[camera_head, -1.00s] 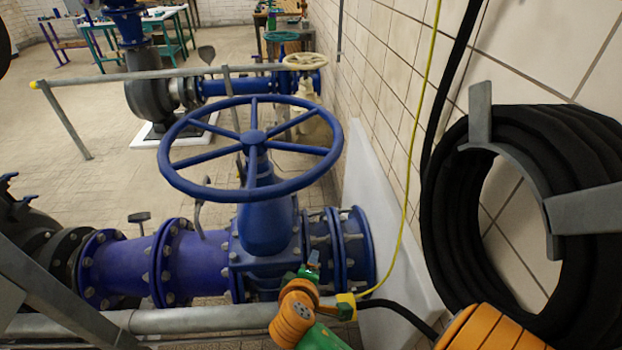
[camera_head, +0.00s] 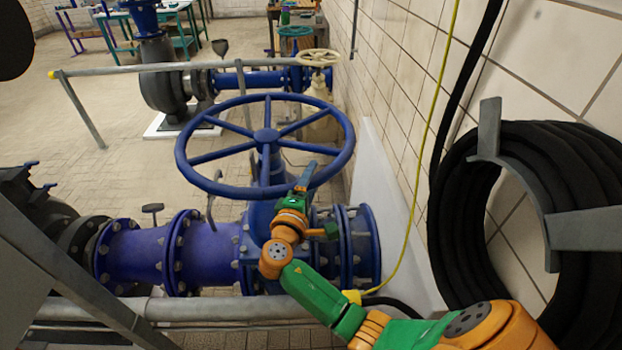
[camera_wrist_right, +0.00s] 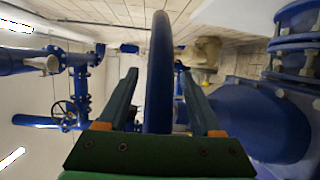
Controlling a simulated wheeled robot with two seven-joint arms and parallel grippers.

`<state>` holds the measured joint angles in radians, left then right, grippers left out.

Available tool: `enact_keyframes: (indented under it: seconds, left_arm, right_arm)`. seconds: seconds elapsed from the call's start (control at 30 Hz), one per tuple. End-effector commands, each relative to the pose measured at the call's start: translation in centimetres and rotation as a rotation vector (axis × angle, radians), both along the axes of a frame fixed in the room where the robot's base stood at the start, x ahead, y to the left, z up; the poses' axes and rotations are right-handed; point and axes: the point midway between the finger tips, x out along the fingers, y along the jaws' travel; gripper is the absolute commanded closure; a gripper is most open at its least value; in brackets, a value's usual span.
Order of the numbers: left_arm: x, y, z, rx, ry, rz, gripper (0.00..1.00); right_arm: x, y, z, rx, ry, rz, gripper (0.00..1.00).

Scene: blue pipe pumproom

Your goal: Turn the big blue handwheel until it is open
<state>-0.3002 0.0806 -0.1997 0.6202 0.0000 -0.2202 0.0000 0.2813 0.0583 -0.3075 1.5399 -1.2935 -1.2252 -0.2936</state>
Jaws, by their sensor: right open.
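The big blue handwheel (camera_head: 266,146) lies nearly level on top of the blue valve (camera_head: 268,220), with several spokes and a central hub. My right gripper (camera_head: 307,172) is at the near right part of the rim, its arm coming up from the bottom right. In the right wrist view the handwheel rim (camera_wrist_right: 158,75) runs between the two fingers of the open gripper (camera_wrist_right: 158,98), with a visible gap on each side. Whether a finger touches the rim cannot be told. My left gripper does not show.
A grey rail (camera_head: 190,308) runs in front of the valve. A yellow cable (camera_head: 431,130) hangs along the tiled wall at the right, beside a coiled black hose (camera_head: 580,175). A cream handwheel (camera_head: 317,58) stands farther back. The floor at the left is fairly clear.

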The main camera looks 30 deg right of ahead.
Motion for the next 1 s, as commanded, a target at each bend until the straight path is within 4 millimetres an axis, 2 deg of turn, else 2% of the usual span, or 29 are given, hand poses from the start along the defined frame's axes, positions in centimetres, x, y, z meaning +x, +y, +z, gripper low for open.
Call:
enact_keyframes:
  seconds: [0.07, 0.1, 0.33, 1.0]
  left_arm:
    - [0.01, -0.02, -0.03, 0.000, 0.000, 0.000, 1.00]
    - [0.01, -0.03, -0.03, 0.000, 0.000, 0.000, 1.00]
    - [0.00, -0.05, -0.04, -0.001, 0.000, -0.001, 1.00]
    - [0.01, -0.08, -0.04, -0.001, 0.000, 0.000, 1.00]
  right_arm:
    - [-0.02, 0.02, -0.04, 0.000, 0.000, 0.000, 0.33]
    - [-0.02, 0.02, -0.05, 0.001, 0.001, 0.000, 0.39]
    - [-0.04, 0.04, -0.06, 0.001, 0.000, 0.000, 1.00]
    - [-0.05, 0.06, -0.08, 0.002, 0.000, 0.000, 1.00]
